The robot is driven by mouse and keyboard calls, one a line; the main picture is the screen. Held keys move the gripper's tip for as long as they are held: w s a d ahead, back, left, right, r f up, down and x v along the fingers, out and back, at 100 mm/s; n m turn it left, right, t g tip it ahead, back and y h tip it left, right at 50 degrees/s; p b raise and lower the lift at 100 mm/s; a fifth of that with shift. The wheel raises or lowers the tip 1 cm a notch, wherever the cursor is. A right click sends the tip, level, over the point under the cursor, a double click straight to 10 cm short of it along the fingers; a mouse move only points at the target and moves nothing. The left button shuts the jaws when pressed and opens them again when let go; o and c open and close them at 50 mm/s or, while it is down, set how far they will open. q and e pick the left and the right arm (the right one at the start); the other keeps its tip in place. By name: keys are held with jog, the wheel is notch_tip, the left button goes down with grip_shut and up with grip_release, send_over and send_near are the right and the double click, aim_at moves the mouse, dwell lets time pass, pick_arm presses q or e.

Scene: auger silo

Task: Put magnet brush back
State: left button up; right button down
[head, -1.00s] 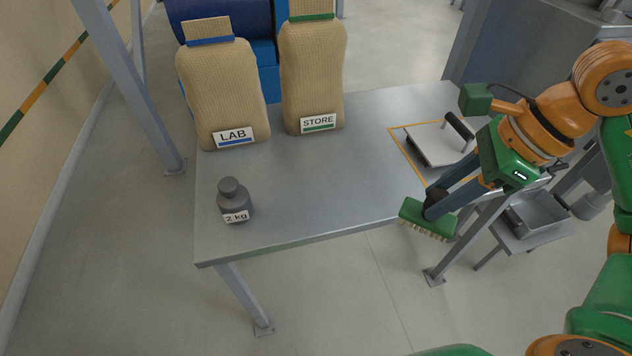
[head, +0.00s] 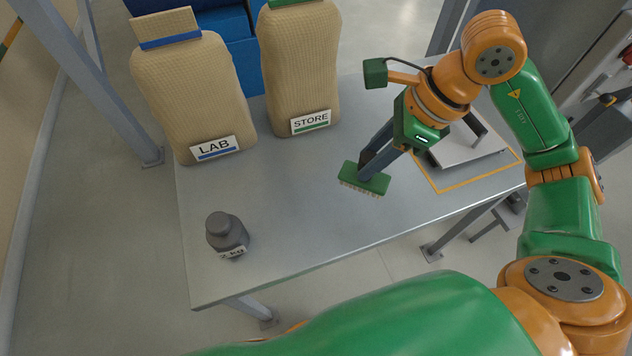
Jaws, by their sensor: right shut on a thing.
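The magnet brush (head: 364,180) has a green block and pale bristles pointing down. My right gripper (head: 370,166) is shut on its dark handle, which the fingers partly hide. The brush appears over the middle of the steel table (head: 290,215), left of the orange outlined area; I cannot tell whether its bristles touch the top. My left gripper is not in view.
Two tan sacks, labelled LAB (head: 195,95) and STORE (head: 300,70), stand at the table's back. A dark 2 kg weight (head: 227,235) stands at the front left. A grey plate with a handle (head: 465,150) lies inside the orange outline (head: 470,182). The table between weight and brush is clear.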

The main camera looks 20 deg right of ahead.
aim_at(346, 179)
jog(key=a, duration=0.2)
jog(key=a+p, duration=0.1)
jog(key=shift+w+a+f, duration=0.25)
jog(key=x, duration=0.7)
jog(key=p+x, duration=0.1)
jog(key=x, duration=0.2)
jog(key=shift+a+f, duration=0.25)
jog(key=shift+a, duration=0.15)
jog(key=c, duration=0.5)
grip_release()
jog(key=shift+f, duration=0.1)
jog(key=shift+c, duration=0.2)
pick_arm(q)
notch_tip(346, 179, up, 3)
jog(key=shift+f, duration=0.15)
pick_arm(e)
jog(key=shift+r, duration=0.2)
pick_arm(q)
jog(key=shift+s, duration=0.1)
pick_arm(e)
jog(key=v, duration=1.1)
jog(key=shift+d+r, duration=0.2)
jog(key=shift+r, duration=0.2)
